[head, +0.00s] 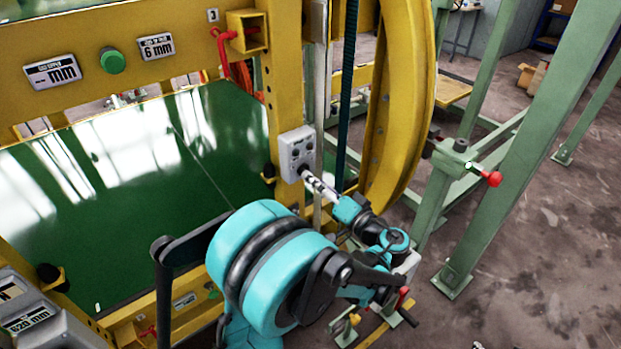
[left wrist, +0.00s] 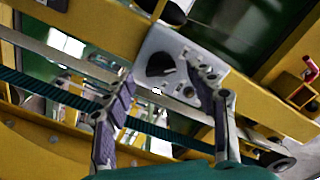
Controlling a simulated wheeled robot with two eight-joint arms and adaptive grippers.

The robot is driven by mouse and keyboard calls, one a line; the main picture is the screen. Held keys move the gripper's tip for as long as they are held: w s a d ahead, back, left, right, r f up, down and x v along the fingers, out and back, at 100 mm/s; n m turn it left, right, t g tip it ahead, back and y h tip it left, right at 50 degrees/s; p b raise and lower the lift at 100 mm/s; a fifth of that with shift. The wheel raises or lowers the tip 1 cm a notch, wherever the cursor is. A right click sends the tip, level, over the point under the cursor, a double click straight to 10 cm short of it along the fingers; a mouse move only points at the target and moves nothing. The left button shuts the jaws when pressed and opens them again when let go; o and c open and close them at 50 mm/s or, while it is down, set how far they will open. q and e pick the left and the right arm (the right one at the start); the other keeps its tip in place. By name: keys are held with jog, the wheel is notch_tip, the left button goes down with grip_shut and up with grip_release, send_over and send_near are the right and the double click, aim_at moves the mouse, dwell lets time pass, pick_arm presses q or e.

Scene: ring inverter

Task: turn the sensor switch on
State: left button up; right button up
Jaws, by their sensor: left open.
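The sensor switch is a light grey box (head: 297,152) on the yellow post in the head view. In the left wrist view, the box (left wrist: 186,52) carries a black rotary knob (left wrist: 163,65) and smaller round parts beside it. My left gripper (head: 309,176) is at the lower part of the box in the head view. In the left wrist view, my left gripper (left wrist: 162,80) is open, with one finger on each side of the knob and nothing held. Whether the fingertips touch the box cannot be told. My right gripper is not in view.
A yellow post (head: 287,75) and a curved yellow ring (head: 400,100) flank the space around the box. A green sheet (head: 190,170) lies left. A green post (head: 540,140) and a red-knobbed lever (head: 491,178) stand right. Bare floor (head: 540,280) is at lower right.

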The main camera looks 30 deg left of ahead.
pick_arm(q)
jog(key=shift+x, duration=1.6)
jog(key=c, duration=1.2)
jog(key=shift+o, duration=0.2)
jog(key=shift+m, duration=0.4)
jog(key=shift+r+m+b, duration=0.15)
jog(key=shift+m+b, duration=0.9)
jog(key=shift+m, duration=6.55)
